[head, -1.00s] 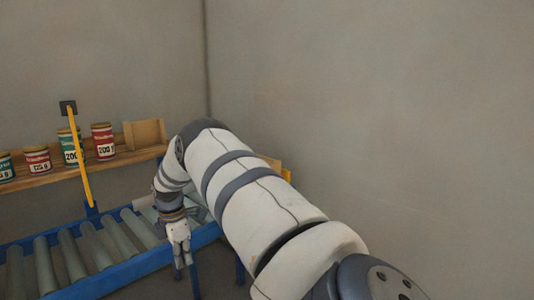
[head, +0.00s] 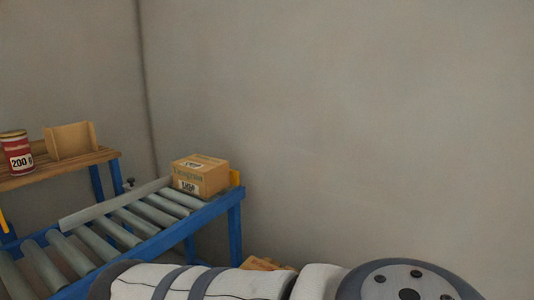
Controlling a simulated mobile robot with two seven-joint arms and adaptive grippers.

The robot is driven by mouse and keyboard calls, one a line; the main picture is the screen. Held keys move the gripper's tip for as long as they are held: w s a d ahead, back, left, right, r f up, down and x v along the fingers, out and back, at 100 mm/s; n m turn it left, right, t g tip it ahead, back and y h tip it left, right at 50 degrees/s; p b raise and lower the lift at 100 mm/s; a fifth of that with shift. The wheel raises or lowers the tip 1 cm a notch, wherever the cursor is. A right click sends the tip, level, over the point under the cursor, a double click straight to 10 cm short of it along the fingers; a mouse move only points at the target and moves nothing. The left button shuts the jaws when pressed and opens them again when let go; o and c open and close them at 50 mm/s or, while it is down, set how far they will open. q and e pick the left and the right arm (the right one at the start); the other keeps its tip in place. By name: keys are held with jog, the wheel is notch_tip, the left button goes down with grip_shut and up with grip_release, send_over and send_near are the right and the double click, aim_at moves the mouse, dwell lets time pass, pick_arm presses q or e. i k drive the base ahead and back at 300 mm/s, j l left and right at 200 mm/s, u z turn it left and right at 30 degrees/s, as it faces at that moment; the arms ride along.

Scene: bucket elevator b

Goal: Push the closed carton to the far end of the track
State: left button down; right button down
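The closed carton (head: 201,177) is a brown cardboard box with a white label. My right arm lies low across the bottom of the head view, apart from the carton. Its gripper is outside the picture. My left gripper is not in view either.
A wooden shelf (head: 60,169) at the left holds a red tin (head: 17,153) and a small wooden holder (head: 70,140). Another cardboard object (head: 264,264) shows low behind my arm. Bare walls close off the back and right.

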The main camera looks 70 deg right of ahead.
aim_at(199, 175)
jog(key=l+z, duration=0.1)
jog(key=z, duration=0.4)
jog(key=i+z, duration=0.1)
jog(key=z, duration=0.35)
jog(key=i+z, duration=0.1)
jog(key=z, duration=0.4)
jog(key=i+z, duration=0.1)
jog(key=z, duration=0.85)
jog(key=i+j, duration=0.05)
